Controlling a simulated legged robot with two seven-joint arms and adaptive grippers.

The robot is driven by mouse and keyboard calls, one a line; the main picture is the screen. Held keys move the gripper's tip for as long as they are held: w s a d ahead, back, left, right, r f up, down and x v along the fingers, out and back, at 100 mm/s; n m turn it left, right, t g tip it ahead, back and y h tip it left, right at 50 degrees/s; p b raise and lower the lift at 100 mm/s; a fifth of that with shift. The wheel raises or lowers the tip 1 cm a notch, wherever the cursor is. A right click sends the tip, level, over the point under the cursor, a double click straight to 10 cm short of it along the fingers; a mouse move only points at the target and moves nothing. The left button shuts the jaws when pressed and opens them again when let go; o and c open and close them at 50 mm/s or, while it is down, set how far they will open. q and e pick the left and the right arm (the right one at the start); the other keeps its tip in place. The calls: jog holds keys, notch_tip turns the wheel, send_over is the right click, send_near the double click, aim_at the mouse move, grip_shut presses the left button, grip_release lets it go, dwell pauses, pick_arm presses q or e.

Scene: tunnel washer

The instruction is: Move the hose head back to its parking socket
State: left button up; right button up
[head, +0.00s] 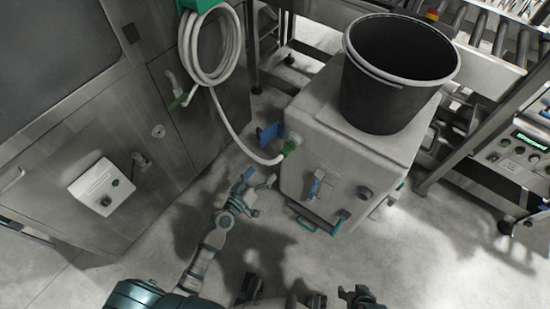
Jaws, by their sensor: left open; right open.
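The white hose (238,134) hangs in a coil on the grey panel and droops to the left side of the white cabinet. Its green hose head (290,146) is at that side, apparently in a fitting; I cannot tell how firmly it sits. A small green fitting (180,101) under the coil is on the panel; I cannot tell whether it is the parking socket. My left gripper (254,188) is open and empty, left of the cabinet and below the hose head. My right gripper (338,297) is open at the bottom edge, partly cut off.
A black bucket (398,98) stands on the white cabinet (330,165). A blue flap (268,133) is beside the hose head. A control box (101,187) juts from the left panel. A roller conveyor (500,40) is at upper right. The floor before the cabinet is clear.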

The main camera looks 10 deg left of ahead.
aim_at(282, 157)
pick_arm(q)
jog(key=w+d, duration=0.4)
jog(key=d, duration=0.1)
jog(key=shift+w+r, duration=0.2)
jog(key=shift+r, duration=0.1)
jog(key=shift+w+a+f, duration=0.1)
jog(key=shift+w, duration=0.9)
jog(key=shift+a+x, duration=0.1)
jog(key=shift+x, duration=0.5)
jog(key=shift+a+x, duration=0.15)
jog(key=shift+x, duration=0.5)
jog(key=shift+w+d, duration=0.1)
jog(key=shift+d, duration=0.35)
jog(key=c, duration=0.4)
jog(key=shift+a, duration=0.25)
jog(key=c, duration=0.4)
jog(key=shift+a, duration=0.6)
jog(key=c, duration=0.8)
jog(key=shift+f, duration=0.1)
grip_shut()
jog(key=shift+d, duration=0.5)
pick_arm(e)
jog(key=shift+w+d+f, duration=0.15)
jog(key=shift+d, duration=0.25)
jog(key=shift+w+d+f, duration=0.1)
jog(key=shift+w+d, duration=0.05)
jog(key=shift+d, duration=0.25)
